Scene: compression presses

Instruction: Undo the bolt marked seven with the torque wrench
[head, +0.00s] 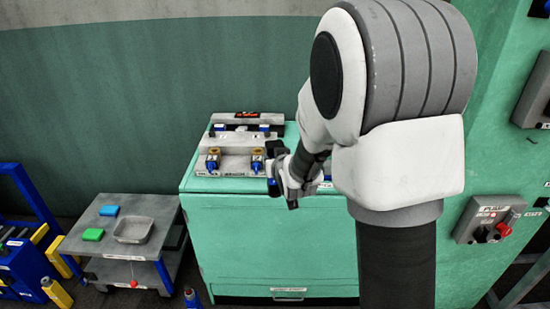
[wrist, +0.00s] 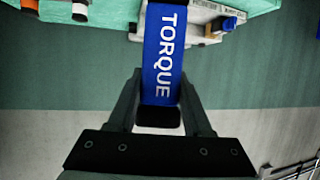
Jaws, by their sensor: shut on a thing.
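My gripper (wrist: 158,112) is shut on the torque wrench (wrist: 163,50), a blue tool with TORQUE in white letters. Its far end runs out of the top of the wrist view. In the head view my gripper (head: 280,172) is at the front right of a grey fixture (head: 233,140) on the green cabinet, and the wrench is mostly hidden there. Fittings with blue and brass-coloured parts stand on the fixture, one at the left (head: 213,160) and one beside my gripper (head: 257,160). Their marks are too small to read, so I cannot tell which bolt is seven.
The green cabinet (head: 270,240) fills the middle. A control box (head: 490,218) with a red knob is on the right wall.

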